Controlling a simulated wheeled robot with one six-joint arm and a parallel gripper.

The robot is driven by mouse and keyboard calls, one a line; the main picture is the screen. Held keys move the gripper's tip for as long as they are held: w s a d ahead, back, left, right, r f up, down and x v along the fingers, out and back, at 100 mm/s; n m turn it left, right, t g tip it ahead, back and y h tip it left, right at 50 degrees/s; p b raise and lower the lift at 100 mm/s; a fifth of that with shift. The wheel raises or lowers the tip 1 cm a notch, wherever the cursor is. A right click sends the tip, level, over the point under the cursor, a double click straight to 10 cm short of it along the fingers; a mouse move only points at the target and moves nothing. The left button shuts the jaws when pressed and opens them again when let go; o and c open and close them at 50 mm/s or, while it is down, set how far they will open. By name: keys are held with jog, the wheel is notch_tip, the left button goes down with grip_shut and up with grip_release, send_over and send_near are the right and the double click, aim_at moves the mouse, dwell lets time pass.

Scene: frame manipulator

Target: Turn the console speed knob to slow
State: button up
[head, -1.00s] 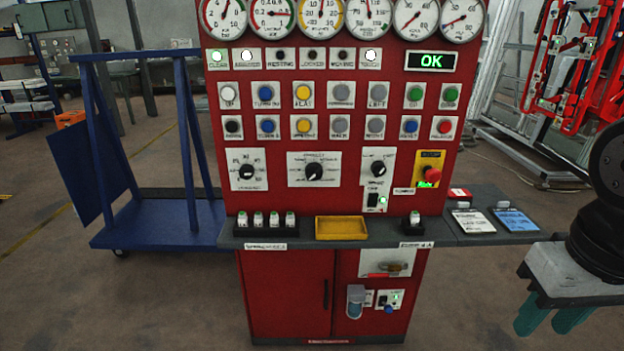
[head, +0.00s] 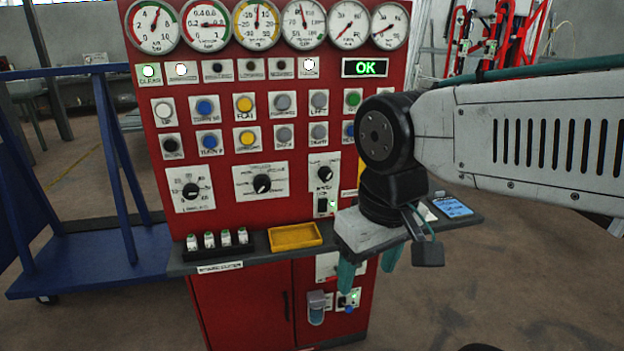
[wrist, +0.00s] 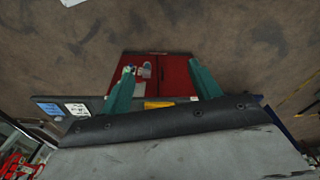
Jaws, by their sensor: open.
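The red console (head: 225,120) stands ahead with three black knobs on white plates. They are the left knob (head: 190,190), the middle knob (head: 262,183) and the right knob (head: 325,173), which sits above a small switch. Their labels are too blurred to tell which one is the speed knob. My gripper (head: 368,266) has teal fingers, apart and pointing down, in front of the console's right side below shelf height. Nothing is between them. In the wrist view my gripper (wrist: 164,80) is also open, with the red cabinet beyond. My arm hides the console's right-hand buttons and red stop button.
A grey shelf (head: 278,251) juts out under the panel, holding a yellow tray (head: 296,236) and a rack of small bottles (head: 217,239). A blue cart (head: 90,262) stands at left. Round gauges line the top, and a screen (head: 371,67) reads OK. Floor in front is clear.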

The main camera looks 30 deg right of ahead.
jog(key=w+d+f+m+t, duration=0.1)
jog(key=w+d+f+t, duration=0.1)
jog(key=w, duration=0.7)
jog(key=w+d+f+m+t, duration=0.1)
jog(key=w+d+t, duration=0.1)
jog(key=w, duration=0.6)
jog(key=m+t+h, duration=0.3)
jog(key=t+h, duration=0.3)
jog(key=t, duration=0.5)
send_near(327, 179)
jog(key=w, duration=0.2)
jog(key=x, duration=0.8)
jog(key=shift+d, duration=0.4)
jog(key=c, duration=1)
